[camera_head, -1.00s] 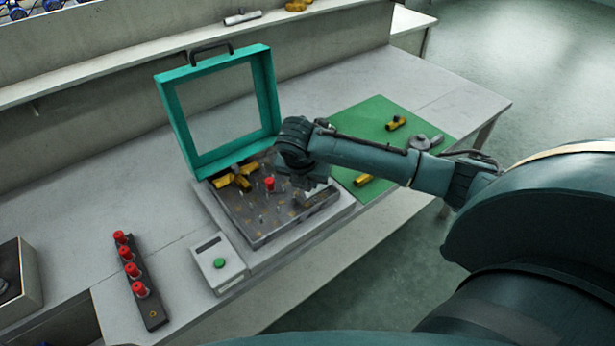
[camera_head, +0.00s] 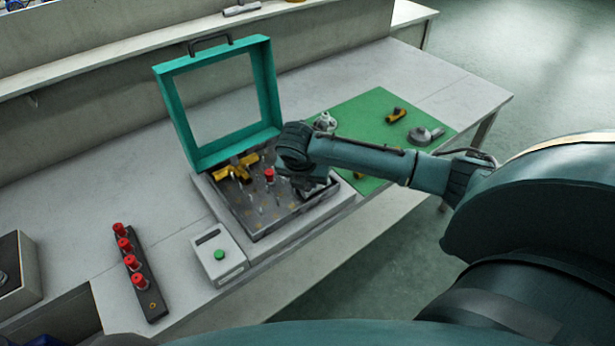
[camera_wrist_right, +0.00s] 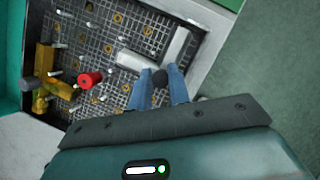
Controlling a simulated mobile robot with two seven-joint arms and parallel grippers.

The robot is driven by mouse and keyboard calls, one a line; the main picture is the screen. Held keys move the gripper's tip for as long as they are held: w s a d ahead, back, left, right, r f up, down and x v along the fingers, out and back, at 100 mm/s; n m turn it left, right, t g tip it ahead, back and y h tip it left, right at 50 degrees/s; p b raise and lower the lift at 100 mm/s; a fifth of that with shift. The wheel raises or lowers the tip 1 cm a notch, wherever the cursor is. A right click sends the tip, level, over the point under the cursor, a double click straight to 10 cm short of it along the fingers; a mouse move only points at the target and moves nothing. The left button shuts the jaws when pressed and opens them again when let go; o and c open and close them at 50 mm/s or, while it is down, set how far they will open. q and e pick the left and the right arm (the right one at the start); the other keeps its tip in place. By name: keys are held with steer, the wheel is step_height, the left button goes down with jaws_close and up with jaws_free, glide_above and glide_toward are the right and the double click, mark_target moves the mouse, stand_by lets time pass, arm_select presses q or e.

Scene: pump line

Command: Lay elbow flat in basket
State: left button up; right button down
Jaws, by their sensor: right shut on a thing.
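The elbow (camera_wrist_right: 177,46) is a pale grey bent pipe piece with a dark round end. In the right wrist view that dark end lies between the blue fingertips of my right gripper (camera_wrist_right: 159,88), which is shut on it. The elbow is over the right part of the basket (camera_wrist_right: 111,42), a dark mesh tray with upright pins. In the head view the basket (camera_head: 290,220) sits below the raised teal lid frame. My right gripper (camera_head: 309,188) is over its right end and mostly hides the elbow. I cannot tell whether the elbow touches the mesh. My left gripper is not in view.
A yellow fitting (camera_head: 236,170) and a red-capped part (camera_head: 269,175) occupy the basket's left and middle. The teal lid frame (camera_head: 177,112) stands open behind. A control box (camera_head: 218,258) and a rack of red-topped parts (camera_head: 140,278) are left. A green mat (camera_head: 375,120) holds more fittings.

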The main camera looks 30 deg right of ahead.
steer(key=shift+f, duration=0.2)
steer(key=c, duration=1.2)
jaws_free()
steer(key=shift+c, duration=0.2)
steer(key=v, duration=1.3)
steer(key=shift+r, duration=0.1)
